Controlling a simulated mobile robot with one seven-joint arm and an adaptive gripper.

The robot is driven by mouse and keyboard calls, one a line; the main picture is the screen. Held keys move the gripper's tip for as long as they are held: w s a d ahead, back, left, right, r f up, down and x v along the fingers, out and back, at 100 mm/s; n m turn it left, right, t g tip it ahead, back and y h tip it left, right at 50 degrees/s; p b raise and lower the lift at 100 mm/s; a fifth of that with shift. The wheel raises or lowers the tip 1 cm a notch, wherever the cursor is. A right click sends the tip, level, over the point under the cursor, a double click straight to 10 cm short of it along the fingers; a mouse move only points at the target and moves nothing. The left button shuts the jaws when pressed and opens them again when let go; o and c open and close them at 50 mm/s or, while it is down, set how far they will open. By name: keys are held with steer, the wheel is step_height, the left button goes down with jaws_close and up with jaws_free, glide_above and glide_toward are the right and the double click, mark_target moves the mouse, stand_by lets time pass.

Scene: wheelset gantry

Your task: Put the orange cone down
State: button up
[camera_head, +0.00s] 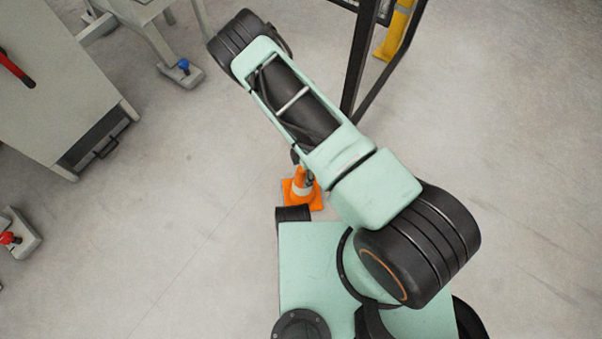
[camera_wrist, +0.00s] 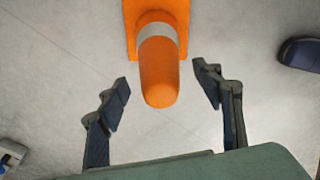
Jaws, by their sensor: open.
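The orange cone (camera_head: 300,190) has a white band and a square orange base, and it stands on the grey floor just ahead of my base in the head view. My arm hides part of it there. In the wrist view the cone (camera_wrist: 159,75) is at the top centre, its rounded tip pointing toward my gripper (camera_wrist: 160,85). My gripper is open, with one finger on each side of the cone's tip and a clear gap on both sides. Neither finger touches the cone. In the head view my gripper is mostly hidden behind my arm.
A grey cabinet (camera_head: 50,90) stands at the left, with a grey stand foot (camera_head: 182,72) with a blue knob near it. A dark metal frame (camera_head: 362,60) and a yellow post (camera_head: 396,30) rise at the top. The floor right of my arm is clear.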

steer(key=r, duration=0.2)
steer(key=r+p, duration=0.1)
steer(key=r, duration=0.2)
steer(key=d+r+p, duration=0.1)
steer(key=r, duration=0.2)
steer(key=shift+w, duration=0.1)
